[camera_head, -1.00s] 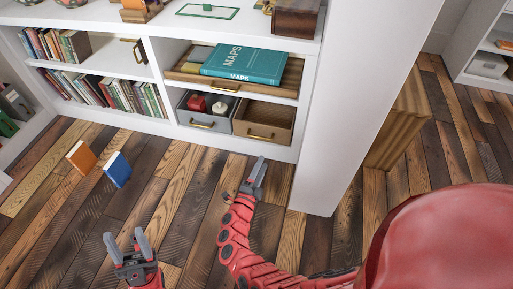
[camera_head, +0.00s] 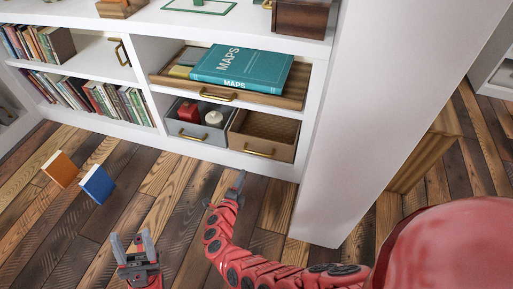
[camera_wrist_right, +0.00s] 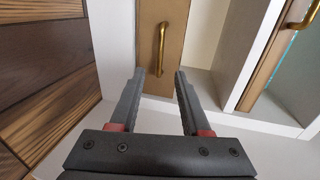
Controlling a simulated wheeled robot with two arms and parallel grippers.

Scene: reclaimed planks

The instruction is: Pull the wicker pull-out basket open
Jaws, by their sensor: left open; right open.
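The wicker basket (camera_head: 264,134) is a brown box in the lower right cubby of the white shelf, with a brass handle (camera_head: 258,153) on its front. Its front looks about level with the shelf face. The basket front (camera_wrist_right: 176,18) and its upright-looking handle (camera_wrist_right: 160,48) also show in the right wrist view. My right gripper (camera_head: 239,183) is low in front of the basket, apart from it. In the right wrist view its open, empty fingers (camera_wrist_right: 160,80) point at the handle, which lies beyond the tips between them. My left gripper (camera_head: 133,240) is open and empty above the floor.
A grey bin (camera_head: 195,128) with a red and a white item sits beside the basket. Above is a wooden drawer (camera_head: 290,99) with a teal MAPS book (camera_head: 240,68). An orange book (camera_head: 60,168) and a blue book (camera_head: 97,184) are at the left. A white panel (camera_head: 355,150) stands right.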

